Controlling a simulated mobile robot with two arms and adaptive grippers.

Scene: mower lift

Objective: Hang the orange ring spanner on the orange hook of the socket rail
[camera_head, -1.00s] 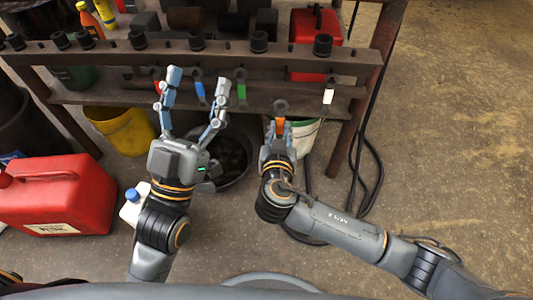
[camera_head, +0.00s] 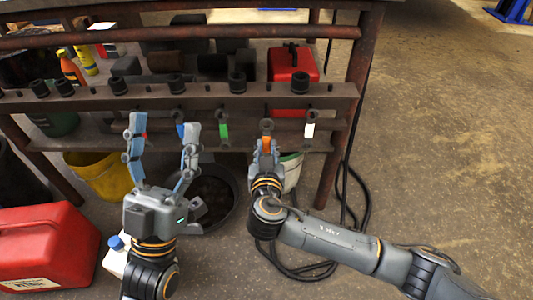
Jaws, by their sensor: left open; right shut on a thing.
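The orange ring spanner (camera_head: 266,143) stands upright in my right gripper (camera_head: 265,157), which is shut on its lower part. Its dark ring end points up, just below the front of the socket rail (camera_head: 206,103). It shows between the green-marked spanner (camera_head: 223,132) and the white-marked spanner (camera_head: 309,130), which hang from the rail. I cannot make out the orange hook or whether the ring touches anything. My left gripper (camera_head: 163,130) is open and empty, its fingers raised in front of the rail's left half, partly hiding the red-marked and blue-marked spanners.
Several black sockets (camera_head: 237,82) stand on the rail. A red case (camera_head: 293,68) is on the shelf behind. Below are a yellow bucket (camera_head: 100,175), a white bucket (camera_head: 292,172) and a red petrol can (camera_head: 45,248).

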